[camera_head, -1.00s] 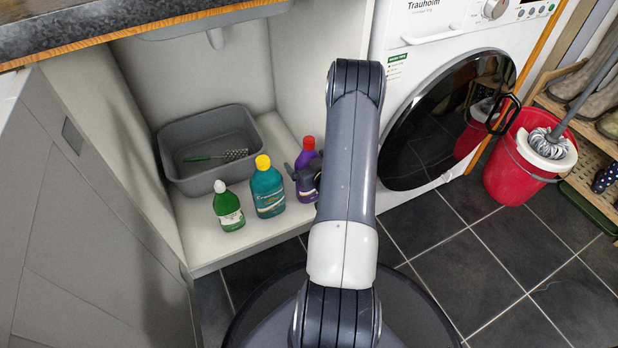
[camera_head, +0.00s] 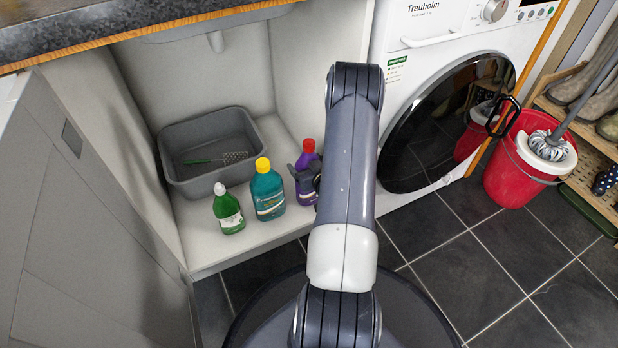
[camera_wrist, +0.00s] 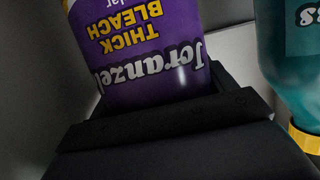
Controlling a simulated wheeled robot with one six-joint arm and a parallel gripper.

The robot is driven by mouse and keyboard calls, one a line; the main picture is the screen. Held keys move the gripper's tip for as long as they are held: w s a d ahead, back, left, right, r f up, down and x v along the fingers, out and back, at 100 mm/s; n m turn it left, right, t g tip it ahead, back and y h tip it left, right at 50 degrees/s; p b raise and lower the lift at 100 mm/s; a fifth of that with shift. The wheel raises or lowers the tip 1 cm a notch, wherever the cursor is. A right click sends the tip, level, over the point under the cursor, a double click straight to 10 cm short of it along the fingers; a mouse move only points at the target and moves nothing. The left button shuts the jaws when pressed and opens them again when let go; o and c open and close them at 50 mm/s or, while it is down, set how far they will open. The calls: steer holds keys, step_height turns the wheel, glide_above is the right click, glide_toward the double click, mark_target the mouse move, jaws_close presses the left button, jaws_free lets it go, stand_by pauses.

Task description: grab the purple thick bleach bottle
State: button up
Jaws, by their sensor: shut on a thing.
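The purple thick bleach bottle (camera_head: 306,176) with a red cap stands upright on the cupboard floor, at the right end of a row of bottles. My gripper (camera_head: 302,177) is shut on it, reaching in from the right; my arm hides part of its right side. In the wrist view the purple bottle (camera_wrist: 140,45) shows upside down with its "THICK BLEACH" label, and the dark gripper (camera_wrist: 165,120) lies against it.
A teal bottle (camera_head: 268,190) with a yellow cap stands just left of the purple one, and a green bottle (camera_head: 228,210) further left. A grey basin (camera_head: 170,178) holding a brush is behind. The washing machine (camera_head: 400,100) and red bucket (camera_head: 505,178) are to the right.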

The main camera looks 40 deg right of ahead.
steer(key=shift+c, duration=1.2)
steer(key=shift+r, duration=0.1)
